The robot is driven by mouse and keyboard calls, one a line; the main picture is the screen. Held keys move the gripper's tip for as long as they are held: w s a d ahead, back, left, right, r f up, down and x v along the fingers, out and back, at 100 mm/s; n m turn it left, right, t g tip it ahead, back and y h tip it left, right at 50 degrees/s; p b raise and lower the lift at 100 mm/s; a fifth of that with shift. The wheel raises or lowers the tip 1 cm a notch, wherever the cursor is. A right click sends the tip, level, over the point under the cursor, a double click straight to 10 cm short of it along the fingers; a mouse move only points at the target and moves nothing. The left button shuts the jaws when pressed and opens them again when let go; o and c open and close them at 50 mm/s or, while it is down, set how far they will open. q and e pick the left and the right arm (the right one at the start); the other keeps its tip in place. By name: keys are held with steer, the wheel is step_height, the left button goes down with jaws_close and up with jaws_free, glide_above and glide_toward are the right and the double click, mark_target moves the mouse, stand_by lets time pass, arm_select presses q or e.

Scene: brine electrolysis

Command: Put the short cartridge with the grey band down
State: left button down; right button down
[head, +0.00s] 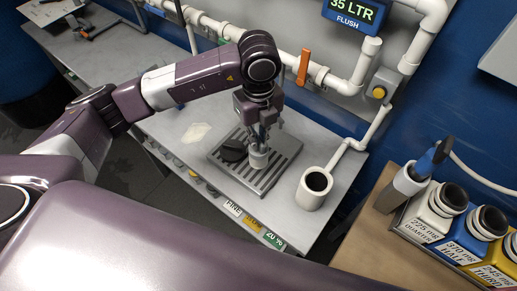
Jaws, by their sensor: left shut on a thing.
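My left gripper (262,132) points down over the slotted metal tray (276,181) on the bench. It is shut on a short pale cartridge with a grey band (259,158), which stands upright at the tray's slats. I cannot tell whether its underside touches the slats. The fingers hide its upper part. A dark round piece (234,150) lies on the tray just left of the cartridge. My right gripper is not in view.
A white open pipe cup (314,187) stands right of the tray. An orange valve handle (304,66) and a yellow button (379,92) are behind. The bench left of the tray is mostly clear.

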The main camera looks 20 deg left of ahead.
mark_target(259, 153)
arm_select(q)
step_height(259, 153, down, 6)
steer(key=shift+f+p, duration=0.15)
steer(key=shift+p, duration=0.55)
steer(key=shift+f, duration=0.1)
steer(key=shift+f, duration=0.15)
steer(key=c, duration=2)
jaws_free()
steer(key=shift+c, duration=0.2)
steer(key=shift+r, duration=0.2)
